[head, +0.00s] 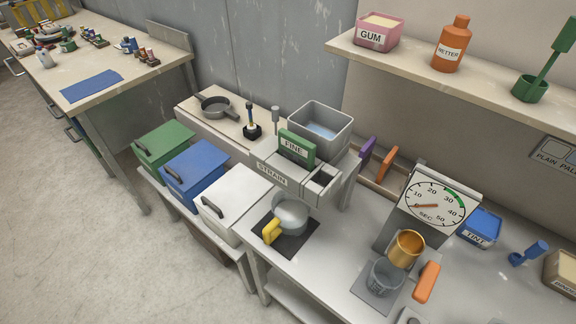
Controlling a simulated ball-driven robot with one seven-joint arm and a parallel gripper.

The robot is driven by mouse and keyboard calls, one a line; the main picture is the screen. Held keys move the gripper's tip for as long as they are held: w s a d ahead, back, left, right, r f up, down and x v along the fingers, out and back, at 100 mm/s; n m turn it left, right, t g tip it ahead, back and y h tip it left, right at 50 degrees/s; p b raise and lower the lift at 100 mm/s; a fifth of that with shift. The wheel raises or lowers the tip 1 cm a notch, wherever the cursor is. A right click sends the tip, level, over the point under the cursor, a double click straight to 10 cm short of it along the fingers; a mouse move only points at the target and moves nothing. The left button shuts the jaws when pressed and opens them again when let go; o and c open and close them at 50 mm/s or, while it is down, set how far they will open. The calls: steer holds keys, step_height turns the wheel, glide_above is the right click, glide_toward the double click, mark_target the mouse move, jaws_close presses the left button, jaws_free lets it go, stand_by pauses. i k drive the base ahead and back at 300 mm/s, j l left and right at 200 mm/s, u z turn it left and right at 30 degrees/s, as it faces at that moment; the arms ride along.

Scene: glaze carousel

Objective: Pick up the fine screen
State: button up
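The fine screen shows as an upright green piece with a white label reading FINE (296,147). It sits at the grey stand marked STRAIN (271,173), just in front of a grey square bin with pale blue inside (320,128). Only its green labelled face shows clearly; I cannot see its mesh or how it is seated. My gripper is not in view.
A dial (435,204) stands further right. Lidded green, blue and white bins line the left.

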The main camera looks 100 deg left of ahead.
mark_target(301, 152)
steer(key=l+u, duration=0.15)
steer(key=u, duration=0.25)
steer(key=k+l+u, duration=0.1)
steer(key=u, duration=0.35)
